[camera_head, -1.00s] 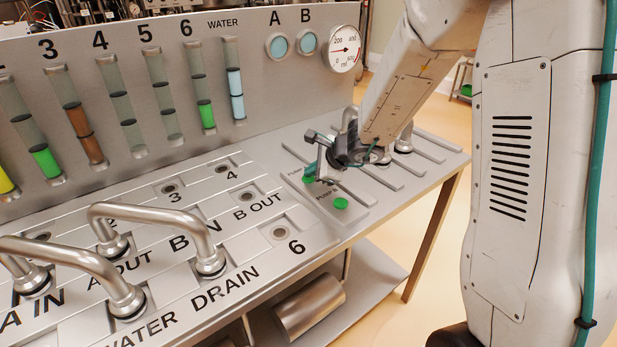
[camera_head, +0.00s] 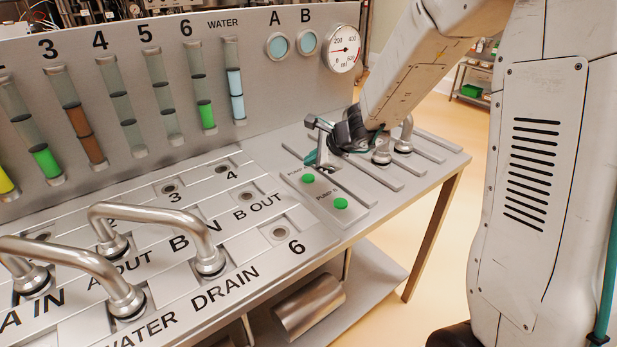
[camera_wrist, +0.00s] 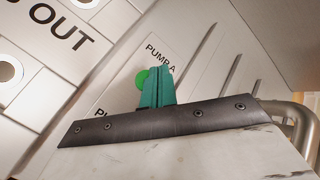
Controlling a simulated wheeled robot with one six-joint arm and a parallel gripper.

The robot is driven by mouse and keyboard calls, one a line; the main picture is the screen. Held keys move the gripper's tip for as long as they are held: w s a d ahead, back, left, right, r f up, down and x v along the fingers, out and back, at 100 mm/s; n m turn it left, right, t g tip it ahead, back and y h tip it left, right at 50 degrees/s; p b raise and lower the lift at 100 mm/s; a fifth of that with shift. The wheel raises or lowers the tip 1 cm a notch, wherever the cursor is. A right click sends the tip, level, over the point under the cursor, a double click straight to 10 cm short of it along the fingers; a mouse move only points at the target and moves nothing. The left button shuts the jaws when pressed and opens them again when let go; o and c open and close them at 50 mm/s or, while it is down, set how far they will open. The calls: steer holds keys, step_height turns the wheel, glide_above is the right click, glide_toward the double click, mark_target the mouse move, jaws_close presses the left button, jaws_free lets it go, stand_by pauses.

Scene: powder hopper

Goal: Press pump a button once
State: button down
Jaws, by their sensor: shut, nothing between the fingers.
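The pump A button (camera_head: 307,178) is a round green cap on a grey plate at the right of the bench. It also shows in the wrist view (camera_wrist: 141,79), beside its "PUMP A" label and partly covered by my fingers. A second green button (camera_head: 340,203) sits nearer the front edge on the same plate. My gripper (camera_head: 311,158) has teal fingers, closed together and empty. In the head view they appear just behind the pump A button, apart from it. In the wrist view the closed fingers (camera_wrist: 156,88) overlap the button's right side; their height above it is unclear.
Bent metal pipes (camera_head: 160,215) stand on the bench at the left. More metal fittings (camera_head: 403,143) stand on the slotted plates behind my gripper. The upright panel (camera_head: 290,90) with coloured tubes and a gauge (camera_head: 343,49) rises at the back.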

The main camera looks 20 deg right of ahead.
mark_target(311, 178)
steer(key=shift+r, duration=1.5)
steer(key=s+a+r+n+g+y, duration=0.1)
steer(key=s+a+r+n+g, duration=0.15)
steer(key=s+n, duration=0.55)
steer(key=s+a+r+n+g, duration=0.1)
steer(key=s+a+n+g, duration=0.3)
steer(key=s, duration=0.7)
steer(key=s+d+r+n+h, duration=0.2)
steer(key=s+d+r+n, duration=0.1)
steer(key=s, duration=0.6)
steer(key=s+d+r+n+h, duration=0.3)
steer(key=s+d+n, duration=0.3)
steer(key=s, duration=0.3)
steer(key=shift+h, duration=0.3)
